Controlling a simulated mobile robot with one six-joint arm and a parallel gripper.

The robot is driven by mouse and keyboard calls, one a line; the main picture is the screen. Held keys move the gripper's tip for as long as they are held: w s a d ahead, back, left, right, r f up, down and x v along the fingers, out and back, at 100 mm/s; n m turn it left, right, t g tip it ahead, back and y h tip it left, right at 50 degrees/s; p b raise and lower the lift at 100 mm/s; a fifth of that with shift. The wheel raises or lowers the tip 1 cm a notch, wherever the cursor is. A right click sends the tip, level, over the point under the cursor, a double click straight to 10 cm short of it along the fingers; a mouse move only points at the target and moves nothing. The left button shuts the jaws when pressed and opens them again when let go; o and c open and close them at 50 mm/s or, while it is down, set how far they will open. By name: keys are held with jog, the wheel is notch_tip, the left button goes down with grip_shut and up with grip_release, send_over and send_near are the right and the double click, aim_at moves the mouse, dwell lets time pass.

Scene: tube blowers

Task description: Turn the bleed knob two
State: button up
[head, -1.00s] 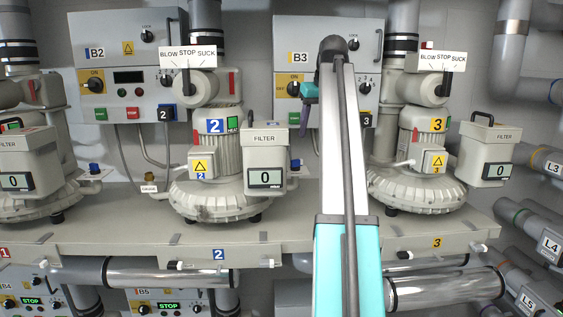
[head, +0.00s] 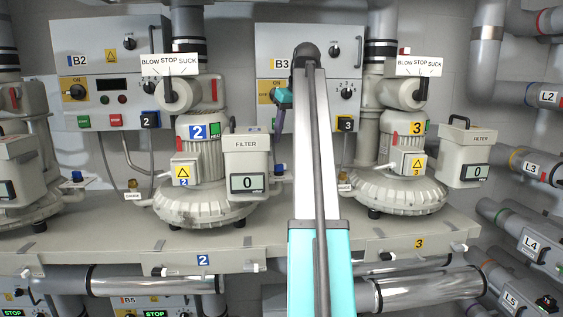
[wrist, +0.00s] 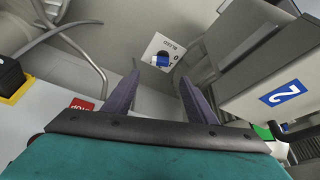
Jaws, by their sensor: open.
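The bleed knob of blower 2 (head: 279,169) is a small blue knob to the right of the filter box marked 0. In the wrist view a blue knob (wrist: 162,60) stands on a white plate lettered BLEED, seen between and beyond my fingertips. My gripper (wrist: 159,74) is open, with two purple fingers and nothing between them. In the head view my gripper (head: 279,122) is above the knob, in front of panel B3, and apart from it. My arm hides part of the scene right of the knob.
The filter box (head: 247,150) stands close left of the knob. Blower 3 (head: 395,190) is to the right. Panel B3 (head: 270,45) is behind my arm. The wrist view shows a box labelled 2 (wrist: 245,105) at right and a red STOP label (wrist: 80,105) at left.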

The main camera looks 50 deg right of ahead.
aim_at(280, 165)
jog(key=p+x, duration=0.4)
jog(key=x, duration=0.8)
jog(key=shift+a, duration=0.1)
jog(key=c, duration=1.1)
